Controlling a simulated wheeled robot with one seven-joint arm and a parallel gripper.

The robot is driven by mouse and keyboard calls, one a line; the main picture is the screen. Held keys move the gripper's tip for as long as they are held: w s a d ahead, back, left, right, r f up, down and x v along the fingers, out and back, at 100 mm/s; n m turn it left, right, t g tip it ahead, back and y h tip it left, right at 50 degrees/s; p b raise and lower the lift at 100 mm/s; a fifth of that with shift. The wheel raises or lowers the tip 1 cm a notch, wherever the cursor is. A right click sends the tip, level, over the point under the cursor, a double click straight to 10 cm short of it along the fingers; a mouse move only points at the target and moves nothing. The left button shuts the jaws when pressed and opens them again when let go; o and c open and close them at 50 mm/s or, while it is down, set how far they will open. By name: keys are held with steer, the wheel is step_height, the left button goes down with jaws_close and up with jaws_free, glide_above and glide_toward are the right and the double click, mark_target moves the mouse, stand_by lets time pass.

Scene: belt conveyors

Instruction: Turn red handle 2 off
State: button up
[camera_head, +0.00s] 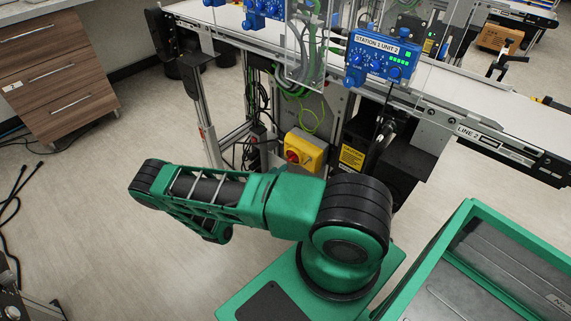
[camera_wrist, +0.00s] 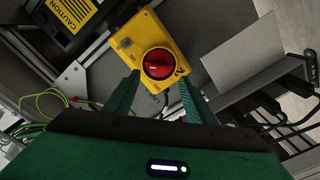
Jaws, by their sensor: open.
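The red handle (camera_head: 291,156) is a round red knob on a yellow box (camera_head: 312,148), mounted low on the conveyor's frame under the belt. In the wrist view the red handle (camera_wrist: 158,64) sits at upper middle on the yellow box (camera_wrist: 133,50). My gripper (camera_wrist: 158,80) is open, with its green fingers on either side of and just below the knob in the picture. I cannot tell whether they touch it. In the head view my green arm stands in front of the box and the fingers are not clearly seen.
The conveyor belt (camera_head: 470,97) runs above the box, with a blue control unit (camera_head: 381,60) labelled Station 1 Unit 2. A black unit with a yellow caution label (camera_head: 351,158) stands beside the box. Green and yellow wires (camera_wrist: 45,102) hang nearby. A wooden drawer cabinet (camera_head: 50,72) is at left.

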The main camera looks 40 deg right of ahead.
mark_target(289, 160)
steer(key=d, duration=0.4)
steer(key=w+d, duration=0.1)
steer(key=d, duration=0.1)
steer(key=shift+d, duration=0.25)
steer(key=c, duration=1)
